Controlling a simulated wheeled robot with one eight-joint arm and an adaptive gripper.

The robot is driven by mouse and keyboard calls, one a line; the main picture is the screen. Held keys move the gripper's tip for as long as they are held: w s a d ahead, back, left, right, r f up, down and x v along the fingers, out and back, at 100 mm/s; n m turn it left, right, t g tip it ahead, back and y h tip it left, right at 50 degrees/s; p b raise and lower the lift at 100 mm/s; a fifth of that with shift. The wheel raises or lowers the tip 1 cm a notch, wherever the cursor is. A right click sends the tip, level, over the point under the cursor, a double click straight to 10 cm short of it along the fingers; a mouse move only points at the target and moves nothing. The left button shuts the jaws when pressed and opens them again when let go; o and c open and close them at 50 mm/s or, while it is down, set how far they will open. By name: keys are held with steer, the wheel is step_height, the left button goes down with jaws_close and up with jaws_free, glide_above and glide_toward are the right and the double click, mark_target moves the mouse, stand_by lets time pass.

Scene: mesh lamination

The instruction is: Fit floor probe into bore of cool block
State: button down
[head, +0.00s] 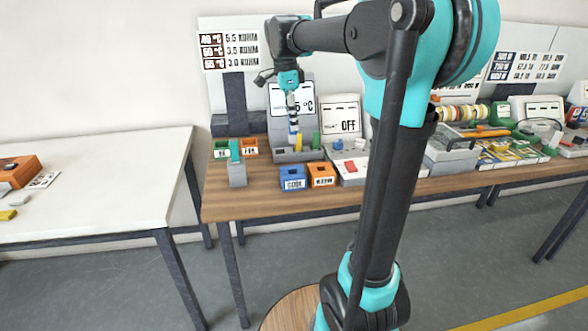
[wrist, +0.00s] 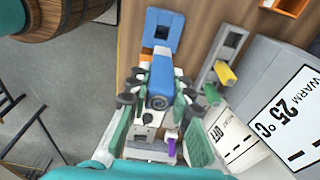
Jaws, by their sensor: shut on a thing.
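My gripper (head: 293,116) is over the workbench in the head view, pointing down. In the wrist view its jaws (wrist: 159,90) are shut on a blue, rounded piece (wrist: 161,74), which I take for the floor probe. The cool block (head: 293,184) is blue with a white label and sits near the bench's front edge. A blue block with a dark square opening (wrist: 151,33) is at the top of the wrist view, beyond the held piece. I cannot tell whether they touch.
An orange block (head: 321,180) stands right of the cool block. The grey 25 °C device (wrist: 262,72) and an OFF panel (head: 341,125) stand behind. A yellow piece (wrist: 226,74) sits on a grey holder.

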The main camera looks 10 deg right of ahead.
mark_target(289, 132)
step_height(289, 132, down, 15)
steer(key=shift+r, duration=0.1)
stand_by(0.3)
steer(key=c, duration=1.3)
jaws_free()
steer(key=shift+c, duration=0.2)
steer(key=r, duration=0.4)
steer(key=a+r, duration=0.1)
steer(key=r, duration=0.7)
steer(key=shift+a, duration=0.25)
steer(key=shift+s, duration=0.1)
